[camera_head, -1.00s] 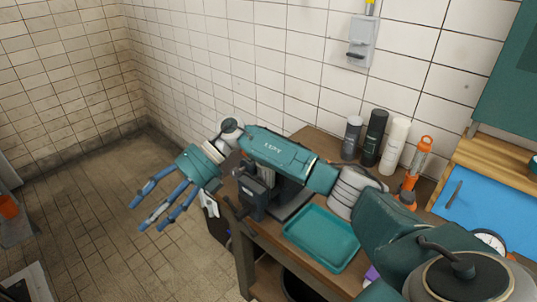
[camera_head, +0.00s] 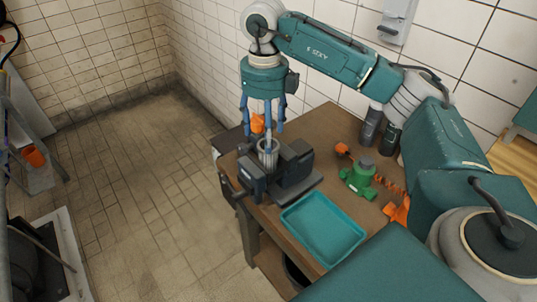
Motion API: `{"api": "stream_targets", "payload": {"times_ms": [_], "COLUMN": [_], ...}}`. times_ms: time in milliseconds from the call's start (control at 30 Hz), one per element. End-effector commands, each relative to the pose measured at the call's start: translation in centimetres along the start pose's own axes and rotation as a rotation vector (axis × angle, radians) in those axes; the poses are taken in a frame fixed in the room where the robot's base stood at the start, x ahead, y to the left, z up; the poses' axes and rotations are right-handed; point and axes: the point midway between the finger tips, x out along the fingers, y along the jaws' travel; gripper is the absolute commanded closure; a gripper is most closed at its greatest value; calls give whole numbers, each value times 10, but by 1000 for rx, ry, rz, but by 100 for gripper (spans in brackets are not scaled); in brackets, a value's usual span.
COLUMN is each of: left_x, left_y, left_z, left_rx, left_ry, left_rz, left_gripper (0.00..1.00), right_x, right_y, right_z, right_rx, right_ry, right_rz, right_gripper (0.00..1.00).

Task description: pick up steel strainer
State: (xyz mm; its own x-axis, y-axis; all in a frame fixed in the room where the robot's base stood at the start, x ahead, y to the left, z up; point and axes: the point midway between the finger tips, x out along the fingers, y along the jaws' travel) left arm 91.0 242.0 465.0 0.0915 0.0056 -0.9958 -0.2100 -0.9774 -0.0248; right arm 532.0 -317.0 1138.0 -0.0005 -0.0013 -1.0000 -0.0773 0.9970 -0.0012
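A grey metal cylinder, which looks like the steel strainer (camera_head: 268,156), stands upright at the dark vise (camera_head: 290,168) on the wooden bench. My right gripper (camera_head: 262,134) points down just above it, with its blue fingers spread. One finger reaches down to the cylinder's top; I cannot tell whether it touches. A small orange thing (camera_head: 257,123) shows between the fingers, and I cannot tell whether it is held. My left gripper is not in view.
The wooden bench (camera_head: 325,130) also carries an empty teal tray (camera_head: 322,230), a green fitting (camera_head: 360,175) with orange parts beside it, and dark bottles (camera_head: 371,126) by the wall. The tiled floor left of the bench is open.

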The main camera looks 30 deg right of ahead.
Motion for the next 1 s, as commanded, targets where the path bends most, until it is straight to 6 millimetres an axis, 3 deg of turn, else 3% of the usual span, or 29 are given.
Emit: {"api": "stream_targets", "payload": {"times_ms": [233,400,633,900,1000], "left_x": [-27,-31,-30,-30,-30], "left_y": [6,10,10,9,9], "left_z": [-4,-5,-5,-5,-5], "left_rx": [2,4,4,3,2], "left_ry": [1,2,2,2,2], "left_rz": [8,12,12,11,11], "left_gripper": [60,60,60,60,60], "right_x": [30,48,52,51,51], "right_y": [-7,-6,-6,-6,-6], "right_z": [-6,-4,-4,-4,-4], "right_rx": [0,-1,-1,-1,-1], "right_ry": [5,1,0,0,-1], "right_rz": [0,1,1,1,2], "right_gripper": [38,38,38,89,89]}}
